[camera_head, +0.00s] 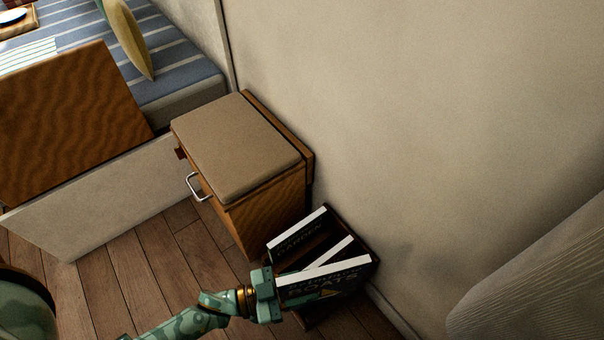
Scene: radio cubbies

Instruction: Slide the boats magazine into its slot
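The boats magazine (325,286) has a dark cover with pale lettering and a white top edge. It stands at the front of a dark wooden rack (372,250) on the floor by the wall. My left gripper (276,287) is at its left end and appears shut on it; the fingertips are partly hidden. Behind it, a second magazine (330,253) leans at a slant in the rack, and a dark garden magazine (297,237) stands at the back. The rack's lower part and the boats magazine's bottom edge are hidden, so its depth in the slot cannot be told. My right gripper is out of view.
A wooden cabinet (270,207) with a tan cushion (235,145) and metal handle stands just behind and left of the rack. The wall (430,130) is close on the right. Wood floor (150,270) is open at left. A grey ribbed surface (540,280) fills the lower right.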

